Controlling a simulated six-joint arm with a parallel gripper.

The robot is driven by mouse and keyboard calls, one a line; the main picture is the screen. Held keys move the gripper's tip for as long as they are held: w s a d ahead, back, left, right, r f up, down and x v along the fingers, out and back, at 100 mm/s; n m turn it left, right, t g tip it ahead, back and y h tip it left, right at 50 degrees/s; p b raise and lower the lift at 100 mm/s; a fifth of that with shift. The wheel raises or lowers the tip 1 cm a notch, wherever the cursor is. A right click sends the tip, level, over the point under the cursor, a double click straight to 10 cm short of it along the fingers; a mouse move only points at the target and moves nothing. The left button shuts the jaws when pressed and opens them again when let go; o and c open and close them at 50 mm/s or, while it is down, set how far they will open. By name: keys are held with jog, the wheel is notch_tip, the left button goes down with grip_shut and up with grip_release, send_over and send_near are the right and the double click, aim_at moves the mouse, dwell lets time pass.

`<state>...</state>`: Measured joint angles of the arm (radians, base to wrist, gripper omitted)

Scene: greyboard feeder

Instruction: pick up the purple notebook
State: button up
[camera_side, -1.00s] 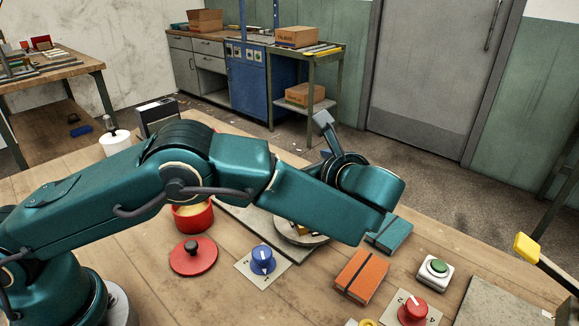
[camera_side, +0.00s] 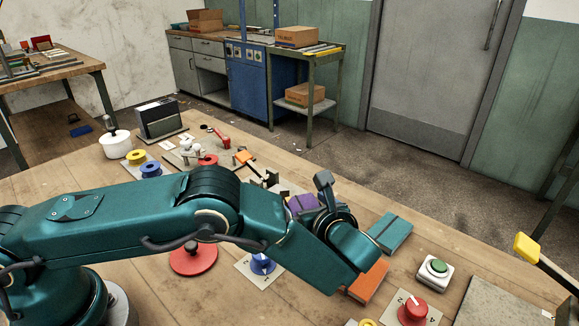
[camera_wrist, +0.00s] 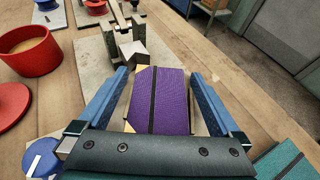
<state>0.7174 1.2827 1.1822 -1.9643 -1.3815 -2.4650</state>
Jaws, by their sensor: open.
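The purple notebook (camera_wrist: 160,98) has a dark elastic band along its length. In the wrist view it lies between the two blue fingers of my gripper (camera_wrist: 160,75), with a gap on each side. My gripper is open and holds nothing. The near end of the notebook is hidden by the gripper's dark crossbar. In the side view part of the purple notebook (camera_side: 301,203) shows just behind my wrist, and the fingers are hidden there.
A teal notebook (camera_side: 390,232) and a partly covered orange notebook (camera_side: 370,283) lie to the right. A metal block (camera_wrist: 131,50) stands beyond the purple notebook on a grey board (camera_wrist: 92,62). A red pot (camera_wrist: 30,52) is at left.

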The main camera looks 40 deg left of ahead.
jog(key=c, duration=1.3)
